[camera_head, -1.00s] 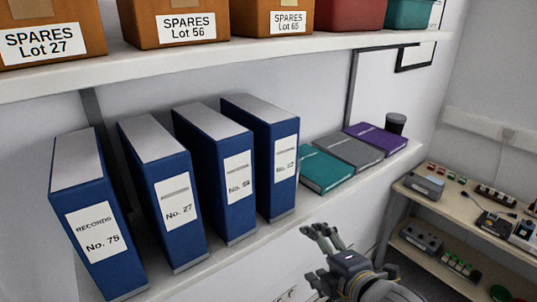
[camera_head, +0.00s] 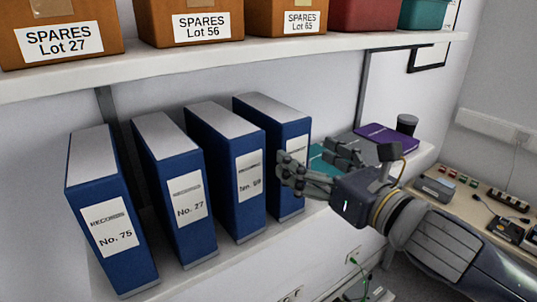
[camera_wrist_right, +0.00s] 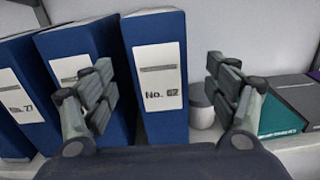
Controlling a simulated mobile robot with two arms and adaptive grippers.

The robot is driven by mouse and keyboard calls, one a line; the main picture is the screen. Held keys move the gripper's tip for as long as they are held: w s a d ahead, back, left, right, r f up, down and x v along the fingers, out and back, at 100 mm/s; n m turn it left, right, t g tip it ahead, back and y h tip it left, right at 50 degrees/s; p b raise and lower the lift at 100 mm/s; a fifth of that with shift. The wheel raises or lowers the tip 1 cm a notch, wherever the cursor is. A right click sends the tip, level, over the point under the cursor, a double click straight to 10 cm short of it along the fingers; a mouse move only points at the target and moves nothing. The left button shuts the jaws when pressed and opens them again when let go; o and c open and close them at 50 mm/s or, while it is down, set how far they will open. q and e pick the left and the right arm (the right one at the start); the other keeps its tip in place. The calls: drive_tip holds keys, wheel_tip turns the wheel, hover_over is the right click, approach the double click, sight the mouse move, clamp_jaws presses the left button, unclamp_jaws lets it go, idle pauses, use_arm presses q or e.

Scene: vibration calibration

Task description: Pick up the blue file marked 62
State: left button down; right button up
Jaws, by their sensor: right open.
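The blue file marked 62 (camera_head: 293,130) stands upright at the right end of a row of blue files on the shelf. Its white label is partly covered by my fingers in the head view. In the right wrist view the file (camera_wrist_right: 156,48) is near the middle, and its label reads No. 62, slightly blurred. My right gripper (camera_head: 310,162) is in front of the file's spine, open and empty. In the wrist view its fingers stand apart to the left and right of the file, and I cannot tell whether they touch anything. My left gripper is not in view.
Other blue files, including No. 75 (camera_head: 113,235) and No. 27 (camera_head: 190,208), stand left of it with narrow gaps. A teal book (camera_wrist_right: 280,118) lies to its right, with a pale rounded object (camera_wrist_right: 202,108) between. An upper shelf (camera_head: 230,62) with boxes runs above.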

sight(297, 148)
drive_tip(key=shift+r+n, duration=0.3)
drive_tip(key=shift+w+a+r, duration=0.1)
drive_tip(key=shift+w+a, duration=0.15)
drive_tip(key=shift+w, duration=0.05)
drive_tip(key=p+x, duration=0.2)
drive_tip(key=x, duration=0.3)
drive_tip(key=shift+w+a+p, duration=0.2)
drive_tip(key=shift+w+p, duration=0.05)
drive_tip(key=shift+p, duration=0.3)
drive_tip(key=x, duration=0.1)
drive_tip(key=p+x, duration=0.1)
drive_tip(key=x, duration=0.1)
drive_tip(key=p+x, duration=0.1)
drive_tip(key=shift+w+a+f, duration=0.1)
drive_tip(key=shift+w+f, duration=0.05)
drive_tip(key=shift+f, duration=0.2)
